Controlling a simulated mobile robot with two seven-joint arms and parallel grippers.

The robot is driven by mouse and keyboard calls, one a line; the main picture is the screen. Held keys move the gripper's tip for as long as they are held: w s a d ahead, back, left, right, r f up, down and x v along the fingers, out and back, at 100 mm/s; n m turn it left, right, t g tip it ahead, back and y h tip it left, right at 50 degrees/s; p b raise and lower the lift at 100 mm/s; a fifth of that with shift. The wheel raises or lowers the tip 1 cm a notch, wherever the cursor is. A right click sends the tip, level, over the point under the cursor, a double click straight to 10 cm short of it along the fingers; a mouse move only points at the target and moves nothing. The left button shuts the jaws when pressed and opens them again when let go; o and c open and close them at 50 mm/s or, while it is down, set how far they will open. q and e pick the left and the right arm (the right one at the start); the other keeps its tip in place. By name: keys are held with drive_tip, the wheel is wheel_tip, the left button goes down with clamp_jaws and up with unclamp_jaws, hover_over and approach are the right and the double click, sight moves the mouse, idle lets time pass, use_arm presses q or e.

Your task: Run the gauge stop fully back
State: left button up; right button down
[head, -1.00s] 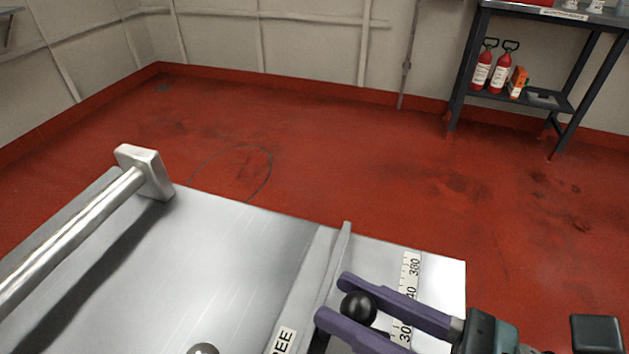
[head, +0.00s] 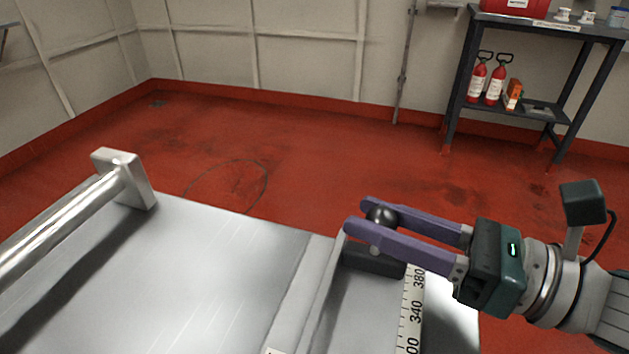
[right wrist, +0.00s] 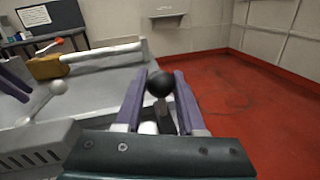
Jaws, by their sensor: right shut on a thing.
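The gauge stop (head: 373,262) is a dark block near the far end of the metal plate, beside a raised rail. A black ball knob (head: 382,216) rises from it. My right gripper (head: 357,214) comes in from the right with its purple fingers on both sides of the knob, shut on it. The knob (right wrist: 159,84) also shows between the fingers in the right wrist view. In the right wrist view, purple fingers of my left gripper (right wrist: 14,80) show partly at the left edge.
A round steel bar with a square end block (head: 124,178) stands along the plate's left side. A dark shelf table (head: 520,104) with red bottles stands at the back right. Red floor beyond the plate is clear.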

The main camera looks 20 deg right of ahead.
drive_tip(key=shift+w+d, duration=0.45)
drive_tip(key=shift+w, duration=0.1)
drive_tip(key=c, duration=0.5)
unclamp_jaws()
drive_tip(key=shift+a, duration=0.1)
drive_tip(key=v, duration=1)
